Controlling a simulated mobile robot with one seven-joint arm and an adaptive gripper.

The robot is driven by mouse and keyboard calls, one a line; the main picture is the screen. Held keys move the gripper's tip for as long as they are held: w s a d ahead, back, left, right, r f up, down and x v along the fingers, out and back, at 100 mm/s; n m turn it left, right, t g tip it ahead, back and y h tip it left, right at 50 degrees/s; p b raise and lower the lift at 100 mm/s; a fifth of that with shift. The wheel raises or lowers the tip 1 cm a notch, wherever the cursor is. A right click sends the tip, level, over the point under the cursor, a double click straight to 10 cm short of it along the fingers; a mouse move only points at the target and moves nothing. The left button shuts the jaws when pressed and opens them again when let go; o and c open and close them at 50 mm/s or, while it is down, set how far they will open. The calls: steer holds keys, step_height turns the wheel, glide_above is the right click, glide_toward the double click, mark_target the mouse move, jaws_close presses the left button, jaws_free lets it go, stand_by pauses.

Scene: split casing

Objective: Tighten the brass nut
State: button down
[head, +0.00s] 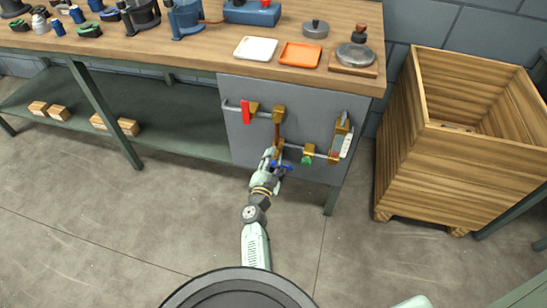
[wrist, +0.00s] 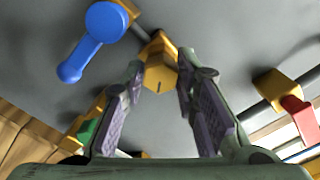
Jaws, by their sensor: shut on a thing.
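The brass nut (wrist: 159,78) is a hexagonal gold-coloured piece with a short dark line on its face, on the pipework of the grey panel (head: 245,148). In the wrist view my gripper (wrist: 161,80) has one finger on each side of the nut and is shut on it. In the head view my gripper (head: 272,153) reaches up to the panel's middle, and its fingers and the nut are too small to separate there. A blue handle (wrist: 90,41) is close beside the nut; it also shows in the head view (head: 284,167).
A red lever (head: 245,112) and a green handle (head: 308,155) are on the same pipe run. The workbench (head: 210,62) above carries an orange tray (head: 300,54) and a white tray (head: 256,48). A wooden crate (head: 420,165) stands right. The floor in front is clear.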

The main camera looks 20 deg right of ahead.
steer(key=m, duration=0.5)
steer(key=shift+m, duration=0.3)
steer(key=m+b, duration=0.2)
steer(key=m, duration=0.4)
steer(key=m+b, duration=0.2)
steer(key=m, duration=0.4)
steer(key=shift+f+m, duration=0.1)
steer(key=shift+m, duration=0.2)
steer(key=m+b, duration=0.1)
steer(key=m, duration=0.4)
steer(key=shift+m+b, duration=0.3)
steer(key=shift+b, duration=0.1)
steer(key=c, duration=1.2)
jaws_free()
steer(key=shift+c, duration=0.2)
